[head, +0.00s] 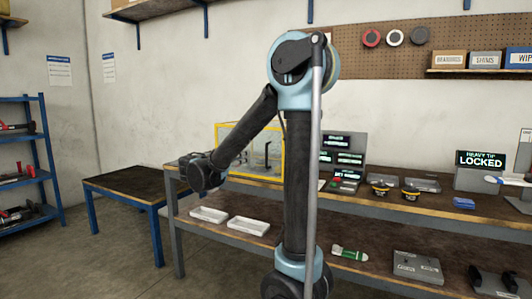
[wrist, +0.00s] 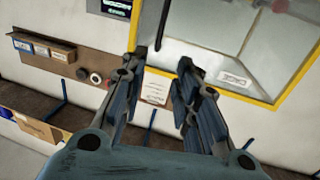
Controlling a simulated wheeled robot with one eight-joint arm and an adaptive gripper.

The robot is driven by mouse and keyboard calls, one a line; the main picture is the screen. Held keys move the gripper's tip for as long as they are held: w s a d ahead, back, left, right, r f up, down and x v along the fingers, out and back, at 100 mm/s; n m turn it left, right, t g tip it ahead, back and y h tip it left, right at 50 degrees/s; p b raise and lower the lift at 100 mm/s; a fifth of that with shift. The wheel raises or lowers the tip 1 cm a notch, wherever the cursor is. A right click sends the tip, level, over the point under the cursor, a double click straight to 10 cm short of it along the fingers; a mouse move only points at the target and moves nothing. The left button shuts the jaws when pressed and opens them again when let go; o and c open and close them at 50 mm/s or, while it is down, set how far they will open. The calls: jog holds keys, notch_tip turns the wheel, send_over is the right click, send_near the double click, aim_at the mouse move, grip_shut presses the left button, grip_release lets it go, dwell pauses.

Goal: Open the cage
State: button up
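The cage (head: 283,150) is a yellow-framed box with clear panels on the workbench, partly hidden behind my arm. Its front looks closed in the head view. In the wrist view, the yellow frame (wrist: 240,95) and clear panel (wrist: 215,40) fill the upper right. A dark upright handle (head: 267,155) shows on the cage, and a dark bar, probably this handle (wrist: 164,20), shows just beyond my fingertips. My gripper (wrist: 163,58) is open, its fingers apart with nothing between them. In the head view my wrist is left of the cage, and the fingers are hard to make out.
The workbench (head: 345,200) holds a control panel (head: 342,158), two yellow-and-black items and a "LOCKED" display (head: 481,158) at right. White trays (head: 209,215) lie on its lower shelf. A low table (head: 122,182) stands at left with a bare top. A blue rack (head: 22,155) stands farther left.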

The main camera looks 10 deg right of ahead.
aim_at(263, 146)
jog(key=x, duration=1.7)
jog(key=shift+d, duration=0.1)
grip_shut()
